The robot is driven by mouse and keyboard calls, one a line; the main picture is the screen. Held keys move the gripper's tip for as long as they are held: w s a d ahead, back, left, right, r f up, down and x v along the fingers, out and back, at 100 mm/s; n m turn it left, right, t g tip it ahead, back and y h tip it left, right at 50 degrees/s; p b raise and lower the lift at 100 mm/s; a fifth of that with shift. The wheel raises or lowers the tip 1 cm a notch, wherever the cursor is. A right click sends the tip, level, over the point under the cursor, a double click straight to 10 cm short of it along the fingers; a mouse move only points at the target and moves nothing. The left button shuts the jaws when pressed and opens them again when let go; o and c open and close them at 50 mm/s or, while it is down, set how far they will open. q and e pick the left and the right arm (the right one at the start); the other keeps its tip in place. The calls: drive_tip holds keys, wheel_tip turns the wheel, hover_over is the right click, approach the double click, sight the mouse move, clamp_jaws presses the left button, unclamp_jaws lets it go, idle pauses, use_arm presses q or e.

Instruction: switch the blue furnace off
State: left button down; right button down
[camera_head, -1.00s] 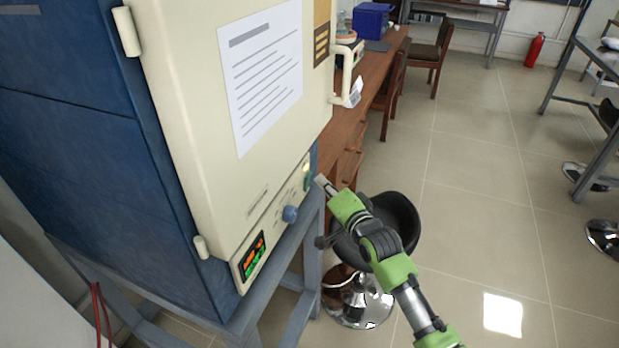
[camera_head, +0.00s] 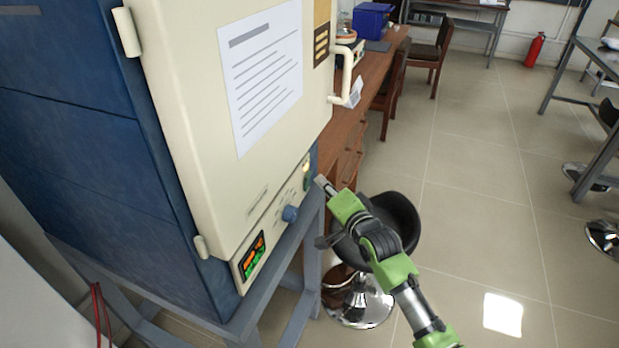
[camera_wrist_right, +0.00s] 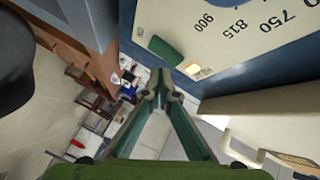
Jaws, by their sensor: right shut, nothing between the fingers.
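The blue furnace (camera_head: 70,120) stands at the left in the head view, with its cream door (camera_head: 200,150) shut. On its lower panel, the display (camera_head: 252,256) is lit with orange and green digits, and a blue knob (camera_head: 290,214) sits to its right. The wrist view shows a green rocker switch (camera_wrist_right: 165,50) and a pale glowing lamp (camera_wrist_right: 198,70) at the panel's end. My right gripper (camera_head: 321,182) is shut and empty, close to that end; its fingertips (camera_wrist_right: 162,85) appear just short of the switch. I cannot tell whether they touch. My left gripper is out of view.
A black stool (camera_head: 400,225) stands under and behind my right arm. A wooden desk (camera_head: 352,125) with a blue box (camera_head: 372,20) runs beyond the furnace. The furnace door's handle (camera_head: 347,80) sticks out above the gripper. Open floor lies to the right.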

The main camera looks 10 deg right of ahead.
drive_tip(key=shift+w+a+r, duration=0.1)
drive_tip(key=shift+w+a, duration=0.15)
drive_tip(key=shift+a, duration=0.1)
drive_tip(key=shift+w+a, duration=0.2)
drive_tip(key=shift+a, duration=0.1)
idle(0.8)
drive_tip(key=shift+s+d+p, duration=0.1)
drive_tip(key=shift+d+p, duration=0.05)
drive_tip(key=shift+p, duration=0.2)
drive_tip(key=shift+s+d, duration=0.4)
drive_tip(key=shift+d, duration=0.15)
drive_tip(key=s+d, duration=0.1)
drive_tip(key=s+d+p, duration=0.1)
drive_tip(key=d, duration=0.2)
drive_tip(key=shift+s+f, duration=0.35)
drive_tip(key=shift+s, duration=0.05)
